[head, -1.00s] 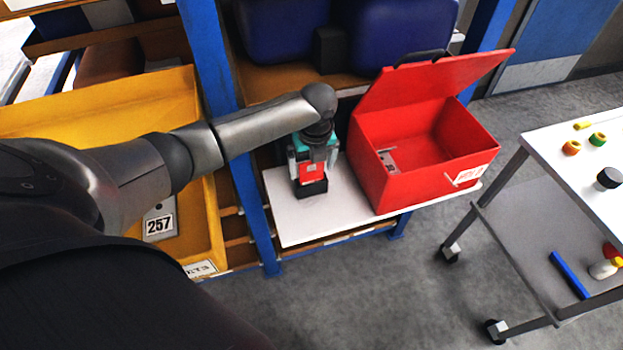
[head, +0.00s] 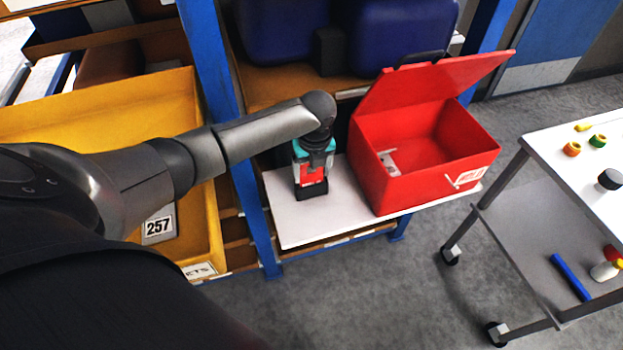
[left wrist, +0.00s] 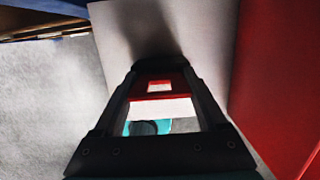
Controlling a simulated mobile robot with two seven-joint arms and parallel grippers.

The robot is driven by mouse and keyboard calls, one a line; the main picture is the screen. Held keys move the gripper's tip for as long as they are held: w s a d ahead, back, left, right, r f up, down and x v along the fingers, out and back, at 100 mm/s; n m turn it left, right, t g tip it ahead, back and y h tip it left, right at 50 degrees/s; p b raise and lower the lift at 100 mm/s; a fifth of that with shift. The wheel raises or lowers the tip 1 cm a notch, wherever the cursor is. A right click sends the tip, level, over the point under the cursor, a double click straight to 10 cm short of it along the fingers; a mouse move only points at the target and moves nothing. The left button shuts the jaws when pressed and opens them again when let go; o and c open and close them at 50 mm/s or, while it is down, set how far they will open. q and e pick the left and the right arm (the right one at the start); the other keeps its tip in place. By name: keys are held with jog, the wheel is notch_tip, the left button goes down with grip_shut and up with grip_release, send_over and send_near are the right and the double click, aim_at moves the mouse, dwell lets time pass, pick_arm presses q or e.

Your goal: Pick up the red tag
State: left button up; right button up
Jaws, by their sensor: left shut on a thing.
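The red tag (head: 313,175) shows between the fingers of my left gripper (head: 312,188), over the white shelf board beside the red box. In the left wrist view the fingers of the left gripper (left wrist: 160,75) are closed in around the tag (left wrist: 179,91), a red piece with a small pale patch. My left gripper is shut on the tag. The fingers hide part of the tag, and I cannot tell whether it touches the board. My right gripper is not in view.
The open red box (head: 410,188) stands right of the gripper on the white board (head: 290,222). A blue post (head: 250,200) and a yellow bin (head: 190,100) are to the left. A trolley (head: 560,150) with small objects stands at the right.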

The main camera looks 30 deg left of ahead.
pick_arm(q)
jog(key=shift+c, duration=0.6)
jog(key=shift+r, duration=0.1)
jog(key=shift+r, duration=0.55)
notch_tip(320, 180, up, 19)
jog(key=p, duration=0.3)
jog(key=shift+f, duration=0.15)
